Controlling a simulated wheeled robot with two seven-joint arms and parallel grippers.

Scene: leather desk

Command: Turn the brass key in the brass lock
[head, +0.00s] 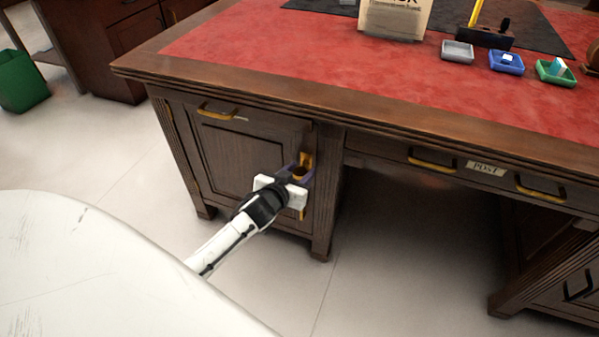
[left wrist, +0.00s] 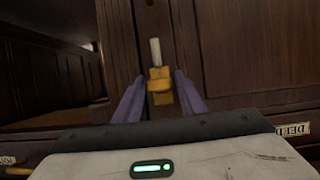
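The brass lock (head: 306,159) is on the right edge of the desk's left cabinet door, partly hidden by my left gripper. My left gripper (head: 298,173) has its purple fingers at the lock. In the left wrist view the fingers (left wrist: 158,88) stand apart, one on each side of a brass piece (left wrist: 161,97), with narrow gaps that look clear. This piece seems to be the key's head, but key and lock are hard to tell apart there. A pale upright rod (left wrist: 155,52) adjoins the brass. My right gripper is in neither view.
The cabinet door (head: 240,160) appears closed, with a brass pull (head: 217,113) near its top. The red leather desktop (head: 300,60) overhangs the lock. A drawer labelled POST (head: 486,168) is to the right, above an open kneehole. Small trays (head: 506,62) stand on the desktop.

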